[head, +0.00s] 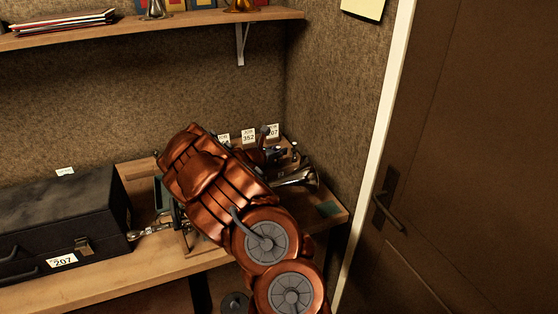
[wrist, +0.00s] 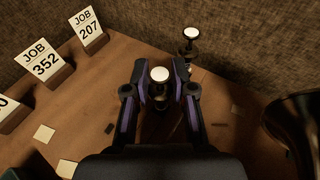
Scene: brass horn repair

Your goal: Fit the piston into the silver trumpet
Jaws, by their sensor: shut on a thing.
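In the wrist view, my gripper (wrist: 158,88) is shut on a piston (wrist: 159,74) with a pale round cap, one finger on each side of it. The piston's lower part is mostly hidden between the fingers. A second piston-like part (wrist: 190,34) with a white cap stands just beyond, apart from the fingers. In the head view my arm covers the middle of the bench, and the held piston cannot be made out. A shiny flared bell (head: 300,178) shows right of my arm; I cannot tell whether it belongs to the silver trumpet. A silvery part (head: 150,230) shows left of my arm.
Job cards 352 (wrist: 43,63) and 207 (wrist: 87,30) stand in wooden blocks on the bench. A dark curved object (wrist: 296,122) is at the right edge. A black case (head: 62,222) fills the bench's left. A wall shelf (head: 150,29) hangs above; a door (head: 470,170) is right.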

